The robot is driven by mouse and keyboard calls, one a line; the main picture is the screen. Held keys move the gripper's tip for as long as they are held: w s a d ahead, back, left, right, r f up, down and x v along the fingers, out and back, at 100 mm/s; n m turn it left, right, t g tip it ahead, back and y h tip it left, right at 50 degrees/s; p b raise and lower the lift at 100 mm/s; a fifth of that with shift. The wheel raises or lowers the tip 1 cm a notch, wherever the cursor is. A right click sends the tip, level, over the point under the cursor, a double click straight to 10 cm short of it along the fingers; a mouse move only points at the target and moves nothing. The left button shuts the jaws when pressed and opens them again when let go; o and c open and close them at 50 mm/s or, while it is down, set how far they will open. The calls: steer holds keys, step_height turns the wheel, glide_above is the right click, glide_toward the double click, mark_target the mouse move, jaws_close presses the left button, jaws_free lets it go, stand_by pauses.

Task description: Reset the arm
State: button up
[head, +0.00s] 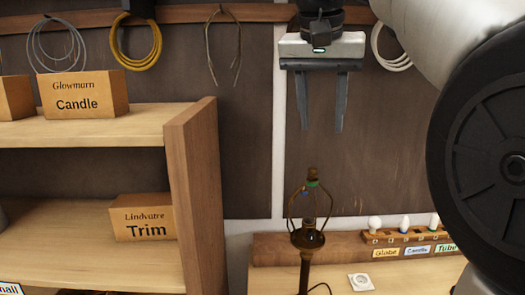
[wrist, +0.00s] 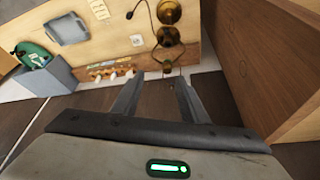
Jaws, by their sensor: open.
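My gripper (head: 321,125) hangs in the upper middle of the head view, fingers pointing down, open and empty. It is above the brass lamp (head: 308,238), with a clear gap between the fingertips and the lamp's top. The lamp stands upright on a light wooden surface, with a harp frame around its socket. In the wrist view my gripper (wrist: 160,98) shows two spread fingers with nothing between them. The lamp (wrist: 168,34) shows beyond them near the top.
A shelf unit (head: 197,180) on the left holds a Candle box (head: 83,93) and a Trim box (head: 143,217). A bulb rack (head: 405,236) with several labels stands right of the lamp. Coiled cables (head: 136,40) hang on the dark back wall. A white socket plate (head: 360,281) lies nearby.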

steer(key=s+f+n+y, duration=0.1)
steer(key=s+f+n, duration=0.1)
steer(key=s+f, duration=0.8)
steer(key=s+d+f+n+t, duration=0.1)
steer(key=s+f+n, duration=0.1)
steer(key=s+f, duration=0.7)
step_height(320, 180, down, 6)
steer(key=shift+s+d+f+y, duration=0.25)
steer(key=shift+s+y, duration=0.15)
